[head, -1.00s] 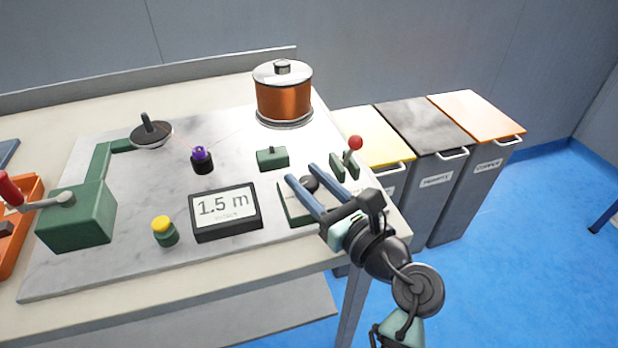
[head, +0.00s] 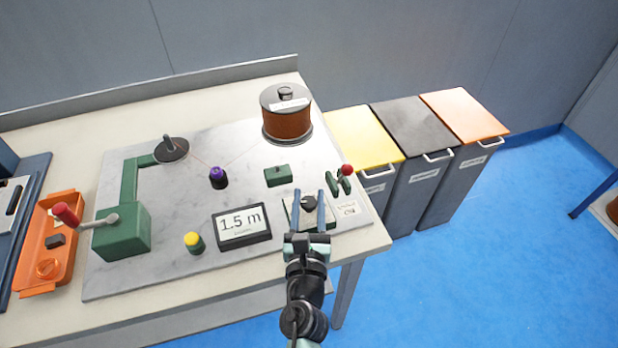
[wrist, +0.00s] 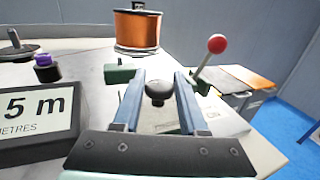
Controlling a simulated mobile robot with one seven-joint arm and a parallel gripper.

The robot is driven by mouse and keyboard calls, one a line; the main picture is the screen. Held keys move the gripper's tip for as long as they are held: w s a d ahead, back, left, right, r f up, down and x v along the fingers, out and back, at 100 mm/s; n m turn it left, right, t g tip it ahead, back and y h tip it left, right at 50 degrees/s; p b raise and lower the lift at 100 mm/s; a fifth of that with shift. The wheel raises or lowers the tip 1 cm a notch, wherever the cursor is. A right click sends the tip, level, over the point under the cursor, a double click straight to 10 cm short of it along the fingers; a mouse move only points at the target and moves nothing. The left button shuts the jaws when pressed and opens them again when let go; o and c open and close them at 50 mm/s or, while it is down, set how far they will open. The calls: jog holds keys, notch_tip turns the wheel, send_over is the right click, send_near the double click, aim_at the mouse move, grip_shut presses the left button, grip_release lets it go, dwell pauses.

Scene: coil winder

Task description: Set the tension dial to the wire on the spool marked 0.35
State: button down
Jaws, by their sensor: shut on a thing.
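The tension dial is a black round knob (head: 309,201) on a low green box with a pale top plate, at the board's front right. My gripper (head: 309,193) reaches over it from the front edge, with one blue finger on each side of the knob, and is shut on it. The wrist view shows the knob (wrist: 158,92) between the fingers; the scale marks are too small or covered to read. The copper wire spool (head: 287,122) stands upright at the back right with a white label (head: 290,104) on top, unreadable here.
A red-tipped lever (head: 347,170) stands right of the dial. A display (head: 242,226) reading 1.5 m sits to its left, a small green block (head: 278,176) behind. A yellow button (head: 193,241), purple-topped post (head: 217,177) and red-handled crank (head: 66,214) are further left.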

jog(key=m+h+p, duration=0.2)
jog(key=h, duration=0.1)
jog(key=shift+w+a+r+p, duration=0.1)
jog(key=shift+a+r+p, duration=0.1)
jog(key=shift+r+p, duration=0.15)
jog(key=shift+f+m+g+h, duration=0.1)
jog(key=shift+m+g+h, duration=0.4)
jog(key=shift+h, duration=0.5)
jog(key=shift+f+m+g+h, duration=0.1)
jog(key=shift+m+g+h, duration=0.2)
jog(key=shift+m+h, duration=0.55)
jog(key=shift+d+h, duration=0.1)
jog(key=shift+h, duration=0.25)
jog(key=c, duration=0.7)
grip_release()
jog(key=shift+c, duration=0.2)
jog(key=shift+o, duration=1.4)
jog(key=shift+f, duration=0.1)
jog(key=shift+d, duration=0.1)
jog(key=p+v, duration=0.1)
jog(key=v, duration=1.2)
